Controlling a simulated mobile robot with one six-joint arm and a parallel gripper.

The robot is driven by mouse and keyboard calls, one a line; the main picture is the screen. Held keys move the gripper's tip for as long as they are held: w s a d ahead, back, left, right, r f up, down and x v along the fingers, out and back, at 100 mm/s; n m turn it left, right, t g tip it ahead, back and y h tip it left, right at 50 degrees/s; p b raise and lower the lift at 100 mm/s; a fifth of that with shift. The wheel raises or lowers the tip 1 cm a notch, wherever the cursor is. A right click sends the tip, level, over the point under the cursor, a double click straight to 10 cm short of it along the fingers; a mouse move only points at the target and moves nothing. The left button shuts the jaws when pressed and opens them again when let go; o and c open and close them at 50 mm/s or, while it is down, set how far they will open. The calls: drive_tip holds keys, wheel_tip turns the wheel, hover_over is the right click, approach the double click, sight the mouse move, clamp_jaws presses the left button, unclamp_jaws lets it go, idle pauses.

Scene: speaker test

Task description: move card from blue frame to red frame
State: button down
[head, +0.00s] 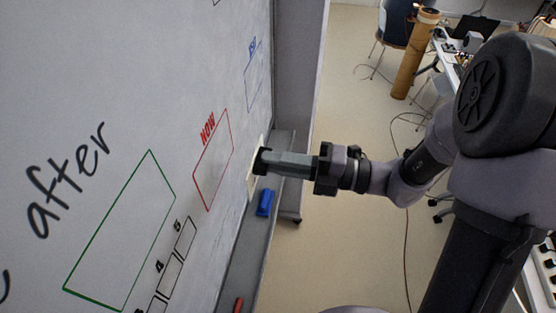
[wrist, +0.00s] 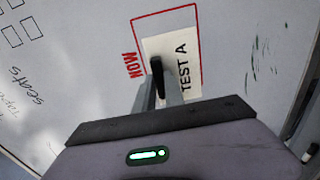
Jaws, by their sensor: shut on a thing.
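A pale card (wrist: 180,47) marked "TEST A" is held by my gripper (wrist: 160,82). In the head view the card (head: 251,186) shows nearly edge-on, partly hidden behind my gripper (head: 260,161), and seems to stand off the whiteboard. The red frame (head: 231,135) under "NOW" is drawn on the board and looks empty there. In the wrist view the card overlaps the inside of the red frame (wrist: 166,12), whose lower part is hidden. The blue frame (head: 246,82) is farther along the board and looks empty.
The whiteboard (head: 60,110) also bears a green frame (head: 122,230), small black boxes and the word "after". A ledge (head: 238,262) along its bottom holds a blue eraser (head: 265,203) and a red marker (head: 238,305). The floor (head: 345,240) beside it is mostly clear.

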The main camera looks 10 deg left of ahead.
sight(257, 157)
drive_tip(key=a, duration=0.4)
drive_tip(key=w+a, duration=0.1)
drive_tip(key=a, duration=0.1)
drive_tip(key=shift+a, duration=0.65)
drive_tip(key=shift+w+a+p, duration=0.1)
drive_tip(key=shift+a+p, duration=0.3)
drive_tip(key=shift+a, duration=0.15)
idle(0.6)
drive_tip(key=c, duration=0.9)
unclamp_jaws()
drive_tip(key=shift+c, duration=0.2)
drive_tip(key=shift+s+d+p, duration=0.15)
drive_tip(key=shift+d+p, duration=0.1)
drive_tip(key=shift+d, duration=1.55)
drive_tip(key=shift+s+d+p, duration=0.15)
drive_tip(key=shift+d+p, duration=0.1)
drive_tip(key=shift+d, duration=1.5)
